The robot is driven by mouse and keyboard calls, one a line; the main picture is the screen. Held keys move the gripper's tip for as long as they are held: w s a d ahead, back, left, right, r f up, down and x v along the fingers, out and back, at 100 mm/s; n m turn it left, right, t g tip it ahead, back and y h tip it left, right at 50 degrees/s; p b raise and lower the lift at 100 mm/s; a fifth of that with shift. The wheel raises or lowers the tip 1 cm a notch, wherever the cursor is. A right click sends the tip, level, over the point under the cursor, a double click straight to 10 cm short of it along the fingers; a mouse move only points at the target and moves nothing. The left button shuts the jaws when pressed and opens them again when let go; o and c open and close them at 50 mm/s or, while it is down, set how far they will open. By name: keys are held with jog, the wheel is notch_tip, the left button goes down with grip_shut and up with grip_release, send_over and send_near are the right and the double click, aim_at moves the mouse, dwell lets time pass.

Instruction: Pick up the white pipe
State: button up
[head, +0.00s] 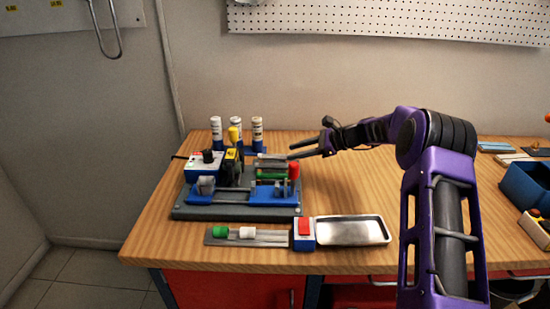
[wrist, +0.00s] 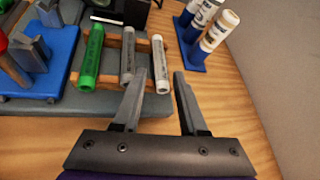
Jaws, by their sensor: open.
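The white pipe (wrist: 160,62) lies in a wooden rack, at the end of a row with a grey pipe (wrist: 128,55) and a green pipe (wrist: 91,58). In the head view the white pipe (head: 272,156) is small, at the back of the row behind the green pipe (head: 275,176). My gripper (wrist: 160,74) is open and empty. In the wrist view its fingertips appear on either side of the white pipe's near end; I cannot tell their height above it. In the head view my gripper (head: 291,150) comes in from the right, close to the rack.
Several white-and-blue bottles (head: 236,131) stand behind the rack. A blue fixture (head: 250,190) with a red knob stands in front. A metal tray (head: 352,231) lies near the bench's front edge. The bench (head: 350,190) is clear right of the fixture.

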aim_at(280, 155)
jog(key=x, duration=0.5)
grip_shut()
jog(key=shift+f, duration=0.1)
dwell(1.2)
